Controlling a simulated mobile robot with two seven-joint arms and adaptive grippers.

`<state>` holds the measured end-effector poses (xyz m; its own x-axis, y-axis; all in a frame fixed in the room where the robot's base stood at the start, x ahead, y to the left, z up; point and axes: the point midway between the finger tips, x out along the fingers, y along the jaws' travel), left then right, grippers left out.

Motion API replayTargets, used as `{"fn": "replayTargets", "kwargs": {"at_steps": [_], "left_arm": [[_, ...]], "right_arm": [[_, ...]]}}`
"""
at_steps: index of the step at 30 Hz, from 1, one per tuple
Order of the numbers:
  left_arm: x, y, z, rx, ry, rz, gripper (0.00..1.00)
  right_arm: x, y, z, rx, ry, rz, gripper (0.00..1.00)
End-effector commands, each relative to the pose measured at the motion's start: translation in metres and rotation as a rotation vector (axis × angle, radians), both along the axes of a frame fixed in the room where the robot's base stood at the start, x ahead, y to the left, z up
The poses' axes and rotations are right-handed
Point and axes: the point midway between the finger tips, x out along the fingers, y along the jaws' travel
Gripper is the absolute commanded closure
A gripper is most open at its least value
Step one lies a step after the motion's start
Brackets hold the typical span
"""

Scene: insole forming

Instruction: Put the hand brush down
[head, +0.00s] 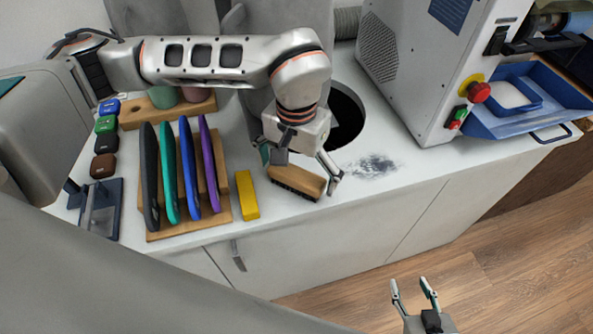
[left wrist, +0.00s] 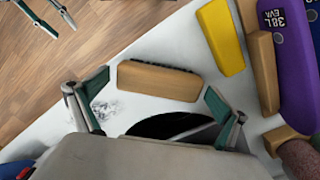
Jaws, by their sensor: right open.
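The hand brush (head: 297,180) has a wooden back and dark bristles. It appears to rest on the white counter near its front edge. My left gripper (head: 302,170) is directly above it with its fingers spread wide, one near each end of the brush. In the left wrist view the brush (left wrist: 160,81) lies just beyond the open fingers (left wrist: 157,85), with narrow gaps at its ends. My right gripper (head: 414,288) is open and empty, low in front of the counter over the floor.
Left of the brush are a yellow block (head: 247,195) and a wooden rack (head: 190,223) of coloured insoles. A dark round hole (head: 347,115) is behind it. A grey dust patch (head: 373,166) lies to the right, before a machine with a red button (head: 480,92).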

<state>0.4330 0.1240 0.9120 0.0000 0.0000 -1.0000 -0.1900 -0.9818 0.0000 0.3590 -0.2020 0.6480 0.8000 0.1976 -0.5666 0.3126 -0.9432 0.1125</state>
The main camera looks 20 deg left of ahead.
Motion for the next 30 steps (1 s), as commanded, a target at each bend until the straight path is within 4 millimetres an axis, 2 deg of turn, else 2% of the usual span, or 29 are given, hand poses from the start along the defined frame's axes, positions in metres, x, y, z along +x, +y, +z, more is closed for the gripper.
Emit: {"fn": "replayTargets", "kwargs": {"at_steps": [6, 11, 24, 30], "left_arm": [[0.0, 0.0, 0.002, 0.0, 0.0, 0.0, 0.0], [0.001, 0.0, 0.014, -0.001, -0.003, -0.001, 0.0], [0.001, 0.0, 0.095, 0.001, -0.004, 0.001, 0.0], [0.0, 0.0, 0.117, 0.001, -0.001, 0.001, 0.0]], "right_arm": [[0.0, 0.0, 0.001, 0.0, 0.0, 0.0, 0.55], [0.001, 0.0, 0.002, 0.001, -0.001, 0.0, 0.55], [0.001, 0.001, 0.0, 0.001, -0.001, 0.0, 0.55], [0.001, 0.001, 0.0, 0.001, -0.002, 0.0, 0.55]]}}
